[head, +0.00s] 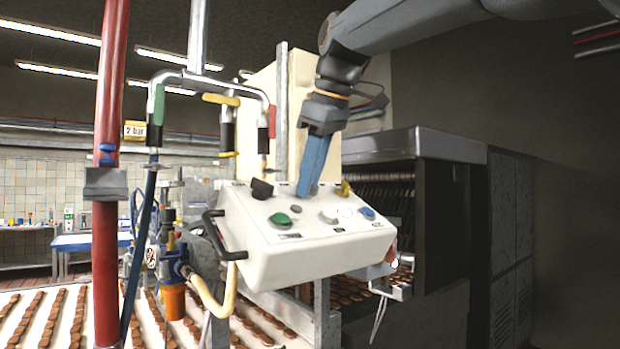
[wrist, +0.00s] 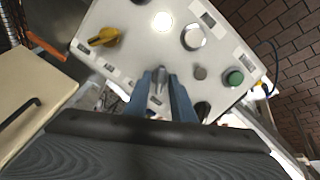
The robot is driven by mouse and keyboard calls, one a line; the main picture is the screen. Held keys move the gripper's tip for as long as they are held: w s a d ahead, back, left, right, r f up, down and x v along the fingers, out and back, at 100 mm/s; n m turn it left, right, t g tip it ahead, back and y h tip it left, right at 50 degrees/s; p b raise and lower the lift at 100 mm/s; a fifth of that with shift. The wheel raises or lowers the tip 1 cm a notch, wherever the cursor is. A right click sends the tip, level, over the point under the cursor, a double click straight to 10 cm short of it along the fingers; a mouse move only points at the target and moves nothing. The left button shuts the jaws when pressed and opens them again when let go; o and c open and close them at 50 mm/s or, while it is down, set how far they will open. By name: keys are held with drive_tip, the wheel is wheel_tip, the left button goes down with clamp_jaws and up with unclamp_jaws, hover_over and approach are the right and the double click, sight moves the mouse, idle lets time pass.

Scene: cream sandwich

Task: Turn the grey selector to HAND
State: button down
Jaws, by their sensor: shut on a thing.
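The cream control box (head: 290,255) stands in the middle of the head view, its sloped panel facing up. My gripper (head: 305,191) reaches down from above to the back row of the panel. In the wrist view the grey selector (wrist: 159,75) sits between the two blue-grey fingers of my gripper (wrist: 160,85), which are shut on it. The fingers hide the selector in the head view. A small label plate (wrist: 155,101) shows between the fingers; its lettering is too small to read, so I cannot tell which position the selector points to.
A black knob (head: 262,189) and a yellow knob (head: 345,187) flank my gripper. In front are a green button (head: 281,219), a blue button (head: 367,212) and a pale round control (head: 328,216). A red pipe (head: 107,180) and hoses stand left; a dark oven (head: 440,240) stands right.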

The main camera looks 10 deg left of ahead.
drive_tip(key=c, duration=1.9)
unclamp_jaws()
drive_tip(key=shift+o, duration=0.2)
drive_tip(key=shift+r, duration=0.1)
drive_tip(key=b+v, duration=0.1)
drive_tip(key=v, duration=0.6)
drive_tip(key=shift+r, duration=0.3)
drive_tip(key=shift+s+d, duration=0.1)
drive_tip(key=shift+s, duration=0.1)
